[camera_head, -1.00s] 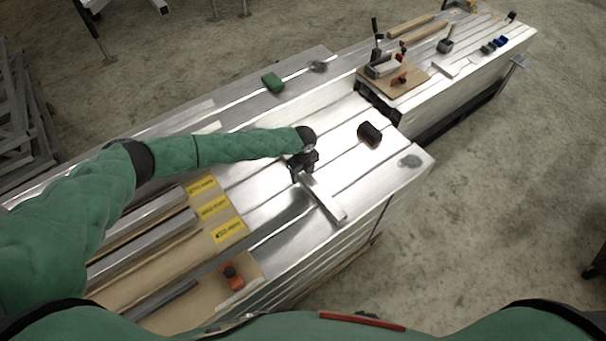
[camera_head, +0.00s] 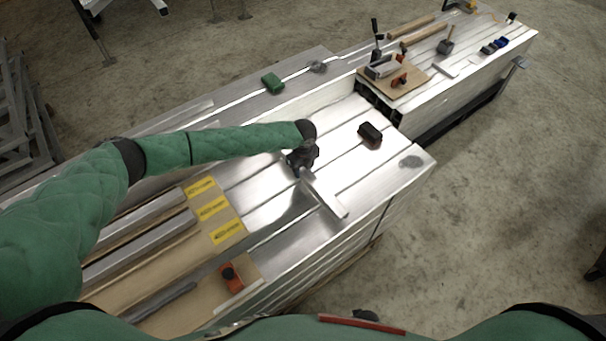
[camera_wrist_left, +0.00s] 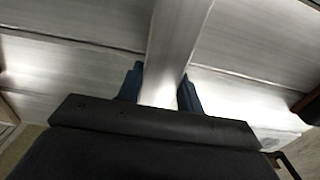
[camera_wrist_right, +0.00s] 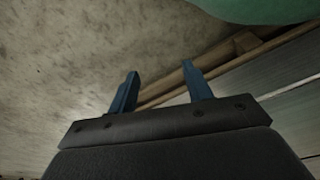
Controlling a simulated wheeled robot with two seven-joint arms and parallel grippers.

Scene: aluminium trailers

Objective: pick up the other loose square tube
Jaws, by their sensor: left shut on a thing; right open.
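A silver square tube (camera_head: 328,197) extends from my left gripper (camera_head: 302,172) toward the near edge of the metal bench top. My left gripper is shut on one end of it, and its fingers sit on both sides of the tube (camera_wrist_left: 176,45) in the left wrist view. I cannot tell whether the tube touches the surface. Another short silver bar (camera_head: 445,69) lies on the far bench section at the right. My right gripper (camera_wrist_right: 160,82) is open and empty in the right wrist view, beside the bench over the concrete floor.
A black block (camera_head: 370,134) stands right of my left gripper, and a green block (camera_head: 272,82) lies behind. Yellow labels (camera_head: 213,209) mark a brown board at the left, beside long bars. An orange-and-black tool (camera_head: 231,277) lies near the front. The far section holds several tools.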

